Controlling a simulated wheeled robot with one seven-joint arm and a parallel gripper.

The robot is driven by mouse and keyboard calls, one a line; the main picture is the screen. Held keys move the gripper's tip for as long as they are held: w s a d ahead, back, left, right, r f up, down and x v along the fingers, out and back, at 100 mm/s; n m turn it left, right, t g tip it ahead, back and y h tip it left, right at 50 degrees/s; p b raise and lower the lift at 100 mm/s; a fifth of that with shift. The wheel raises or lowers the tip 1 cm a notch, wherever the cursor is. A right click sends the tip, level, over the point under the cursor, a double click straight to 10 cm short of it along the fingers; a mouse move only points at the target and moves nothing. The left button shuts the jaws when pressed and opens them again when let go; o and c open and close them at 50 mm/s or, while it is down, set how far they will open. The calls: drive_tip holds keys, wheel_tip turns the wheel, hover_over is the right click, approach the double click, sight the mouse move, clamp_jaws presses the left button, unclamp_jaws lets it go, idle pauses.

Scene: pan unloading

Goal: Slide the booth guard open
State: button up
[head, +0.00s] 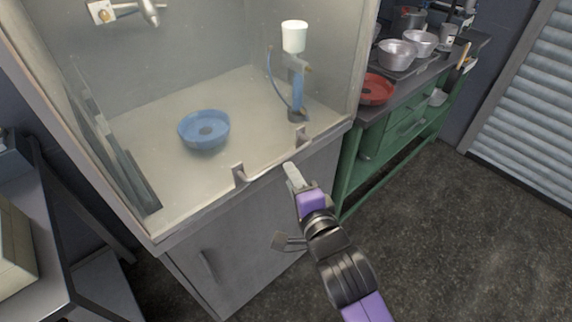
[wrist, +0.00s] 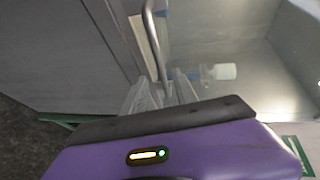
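The booth guard (head: 190,116) is a clear panel across the front of the booth. Its grey bar handle runs along the lower edge between a left bracket (head: 238,175) and a right bracket (head: 302,136). In the wrist view the handle (wrist: 153,42) is a bent metal bar running down toward the space between my fingers. My gripper (head: 290,167) is at the right part of the handle, and its fingers (wrist: 163,85) stand apart with the bar between them. Whether a finger touches the bar is hard to tell.
Behind the guard are a blue pan (head: 204,131) and a blue stand with a white cup (head: 294,37). A green workbench (head: 385,150) with a red pan (head: 376,89) and metal pots stands to the right. A grey table (head: 40,260) is at left. The right floor is clear.

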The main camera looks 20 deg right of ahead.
sight(282, 159)
drive_tip(key=p+x, duration=0.1)
drive_tip(key=x, duration=0.6)
drive_tip(key=shift+w, duration=0.35)
clamp_jaws()
drive_tip(key=shift+f, duration=0.1)
idle(1.0)
